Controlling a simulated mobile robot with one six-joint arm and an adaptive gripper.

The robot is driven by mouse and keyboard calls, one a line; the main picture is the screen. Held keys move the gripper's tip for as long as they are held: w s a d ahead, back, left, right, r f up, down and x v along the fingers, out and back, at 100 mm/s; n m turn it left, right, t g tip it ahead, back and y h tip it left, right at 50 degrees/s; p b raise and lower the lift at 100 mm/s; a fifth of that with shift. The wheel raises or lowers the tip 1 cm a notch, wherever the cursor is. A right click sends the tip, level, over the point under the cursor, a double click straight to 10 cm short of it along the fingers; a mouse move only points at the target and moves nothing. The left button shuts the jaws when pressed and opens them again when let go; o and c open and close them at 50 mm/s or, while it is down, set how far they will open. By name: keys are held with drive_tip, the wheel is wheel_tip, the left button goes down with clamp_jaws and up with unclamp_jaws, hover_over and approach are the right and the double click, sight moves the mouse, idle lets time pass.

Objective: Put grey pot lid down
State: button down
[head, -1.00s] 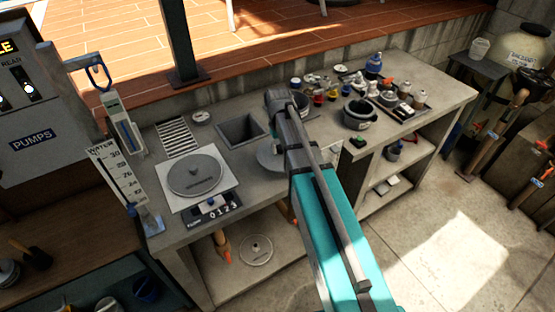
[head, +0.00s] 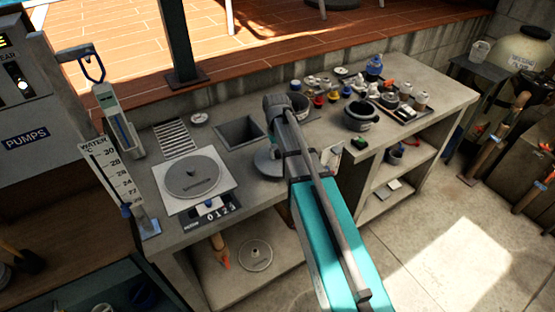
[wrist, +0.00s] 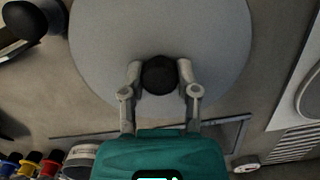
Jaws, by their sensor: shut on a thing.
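The grey pot lid (wrist: 215,40) is a flat round disc with a black knob (wrist: 159,76) in its middle. In the wrist view my gripper (wrist: 160,80) has its two fingers closed on either side of the knob. In the head view part of the lid (head: 266,164) shows left of my arm, over the front of the counter (head: 330,125), just in front of the square sink opening. My arm hides the fingers and the rest of the lid there. I cannot tell whether the lid touches the counter.
A white square plate with a round grey cover (head: 193,177) lies left of the lid. The square sink opening (head: 240,132) is behind it. A black pot (head: 361,116) and several small bottles stand to the right. A narrow strip of bare counter lies between plate and lid.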

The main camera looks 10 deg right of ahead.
drive_tip(key=shift+f+b, duration=0.45)
drive_tip(key=shift+f, duration=0.3)
drive_tip(key=shift+f, duration=0.1)
drive_tip(key=shift+c, duration=1.8)
unclamp_jaws()
wheel_tip(320, 180, up, 12)
drive_tip(key=w+p, duration=0.1)
drive_tip(key=p, duration=1.1)
drive_tip(key=shift+w, duration=0.2)
drive_tip(key=shift+a, duration=0.1)
drive_tip(key=shift+s, duration=0.1)
drive_tip(key=s+m+t, duration=0.1)
drive_tip(key=s, duration=1.6)
drive_tip(key=shift+s, duration=0.2)
